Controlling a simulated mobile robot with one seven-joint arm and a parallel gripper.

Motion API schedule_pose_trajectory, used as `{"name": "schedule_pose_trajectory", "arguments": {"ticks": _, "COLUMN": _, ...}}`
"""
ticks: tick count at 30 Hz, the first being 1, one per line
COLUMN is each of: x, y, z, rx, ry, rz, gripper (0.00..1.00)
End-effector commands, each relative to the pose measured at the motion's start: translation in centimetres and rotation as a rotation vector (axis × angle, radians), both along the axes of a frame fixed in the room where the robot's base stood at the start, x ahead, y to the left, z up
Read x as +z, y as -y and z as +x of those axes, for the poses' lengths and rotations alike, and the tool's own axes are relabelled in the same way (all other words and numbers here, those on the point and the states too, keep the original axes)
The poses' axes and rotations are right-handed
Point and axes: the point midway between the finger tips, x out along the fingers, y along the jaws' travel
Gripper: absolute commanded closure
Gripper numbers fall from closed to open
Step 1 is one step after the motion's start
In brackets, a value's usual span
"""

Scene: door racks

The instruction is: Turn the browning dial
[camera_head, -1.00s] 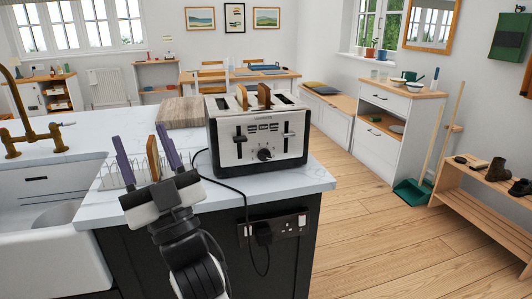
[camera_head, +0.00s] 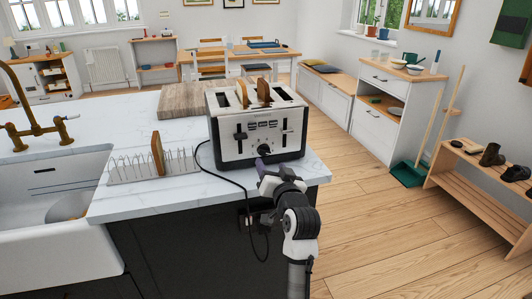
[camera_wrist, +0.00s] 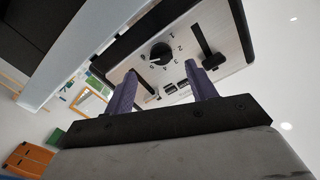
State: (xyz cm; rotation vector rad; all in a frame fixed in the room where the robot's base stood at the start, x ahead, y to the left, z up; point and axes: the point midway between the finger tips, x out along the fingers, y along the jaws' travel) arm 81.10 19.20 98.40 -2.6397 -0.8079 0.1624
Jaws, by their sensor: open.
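The browning dial (camera_head: 264,149) is a round black knob low on the front of the silver and black toaster (camera_head: 231,148). In the wrist view the dial (camera_wrist: 160,52) has numbers around it and sits just beyond and between my two purple fingers. My gripper (camera_head: 261,166) is in front of the dial, its fingers pointing at the toaster. In the wrist view my gripper (camera_wrist: 163,72) is open and empty, with a finger to each side of the dial. The fingers appear apart from the knob; the exact gap is hard to tell.
Two bread slices (camera_head: 264,91) stick up from the toaster slots. A wire toast rack (camera_head: 183,163) with one slice stands to the left. A wooden board (camera_head: 187,100) lies behind.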

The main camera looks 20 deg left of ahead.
Motion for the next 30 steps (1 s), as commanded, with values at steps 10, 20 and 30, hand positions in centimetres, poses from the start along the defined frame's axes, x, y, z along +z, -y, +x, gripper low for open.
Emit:
{"name": "schedule_pose_trajectory", "arguments": {"ticks": 10, "x": 0.2, "y": -3.2, "z": 4.4, "rx": 0.002, "ry": 0.0, "rz": -0.001, "gripper": 0.44}}
{"name": "schedule_pose_trajectory", "arguments": {"ticks": 20, "x": 0.0, "y": -3.5, "z": 5.0, "rx": 0.001, "ry": 0.002, "rz": 0.0, "gripper": 0.44}}
{"name": "schedule_pose_trajectory", "arguments": {"ticks": 30, "x": 0.0, "y": -3.5, "z": 5.0, "rx": 0.001, "ry": 0.002, "rz": 0.0, "gripper": 0.78}}
